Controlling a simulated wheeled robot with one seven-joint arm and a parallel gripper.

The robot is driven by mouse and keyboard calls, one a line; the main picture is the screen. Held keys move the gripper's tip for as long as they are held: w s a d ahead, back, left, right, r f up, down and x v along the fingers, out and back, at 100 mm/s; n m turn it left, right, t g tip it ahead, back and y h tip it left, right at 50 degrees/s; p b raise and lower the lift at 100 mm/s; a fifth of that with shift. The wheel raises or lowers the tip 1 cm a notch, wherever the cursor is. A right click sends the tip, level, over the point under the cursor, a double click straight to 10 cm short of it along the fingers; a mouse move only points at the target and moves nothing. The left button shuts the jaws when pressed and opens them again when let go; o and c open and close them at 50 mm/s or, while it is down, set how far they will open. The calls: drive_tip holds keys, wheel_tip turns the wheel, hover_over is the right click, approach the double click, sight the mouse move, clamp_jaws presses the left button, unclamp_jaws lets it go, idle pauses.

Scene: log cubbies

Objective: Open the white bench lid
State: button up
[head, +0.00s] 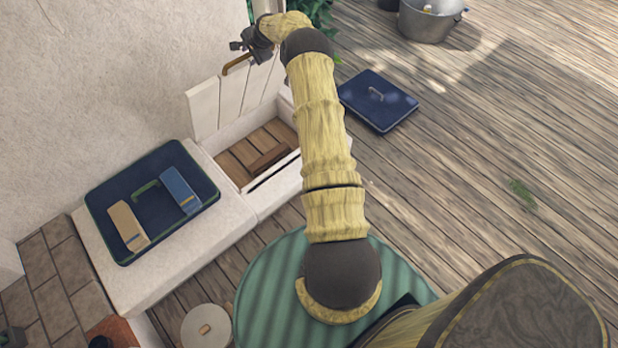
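The white bench lid (232,97) is a panel of white boards. It stands raised, close to the wall, at the back of the bench opening. A brass-coloured handle (238,65) is near its top edge. The open bench compartment (260,152) below shows a brown slatted wooden floor and a wooden block. My gripper (239,45) is at the top of the lid, right beside the handle. It is small and dark here, so I cannot tell whether its fingers are open, shut or touching the handle. My arm hides the right part of the lid and compartment.
A navy tray (122,250) holding a tan and a blue item lies on the white bench (165,283). A navy lid (378,101) lies on the deck, right of my arm. A metal tub (428,22) stands at the back. The right deck is mostly clear.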

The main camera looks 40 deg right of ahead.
drive_tip(key=p+v, duration=0.3)
drive_tip(key=v, duration=0.5)
idle(0.7)
drive_tip(key=b+v, duration=0.1)
drive_tip(key=v, duration=1.6)
drive_tip(key=shift+s+r, duration=0.1)
drive_tip(key=shift+r, duration=0.05)
